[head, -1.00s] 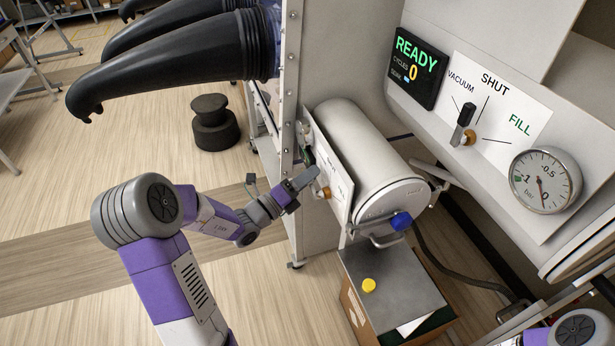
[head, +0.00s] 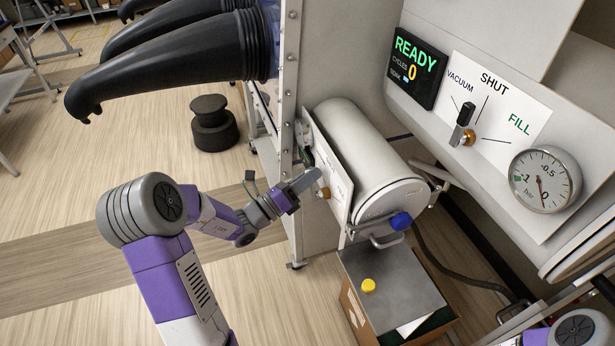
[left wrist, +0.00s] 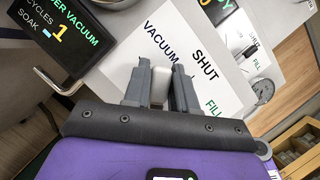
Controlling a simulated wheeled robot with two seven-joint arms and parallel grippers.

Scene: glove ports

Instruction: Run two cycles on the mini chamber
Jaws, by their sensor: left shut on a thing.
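The mini chamber (head: 355,150) is a white horizontal cylinder with a blue-knobbed front door (head: 392,200), which looks shut. Its valve panel (head: 334,178) is on its left side. In the left wrist view that panel (left wrist: 150,60) reads VACUUM, SHUT and FILL. Its dark display (left wrist: 62,32) shows "...ER VACUUM", CYCLES 1 and a SOAK bar. My left gripper (head: 312,180) is at this panel, shut on the pale valve handle (left wrist: 159,86), which shows between its fingers. The handle's exact direction is hard to tell. My right gripper is out of view.
A larger panel at the right has a display (head: 415,66) reading READY, cycles 0, a valve lever (head: 463,124) and a gauge (head: 545,180). Black gloves (head: 180,60) stick out at upper left. A box (head: 395,280) with a yellow cap (head: 369,286) stands below the chamber.

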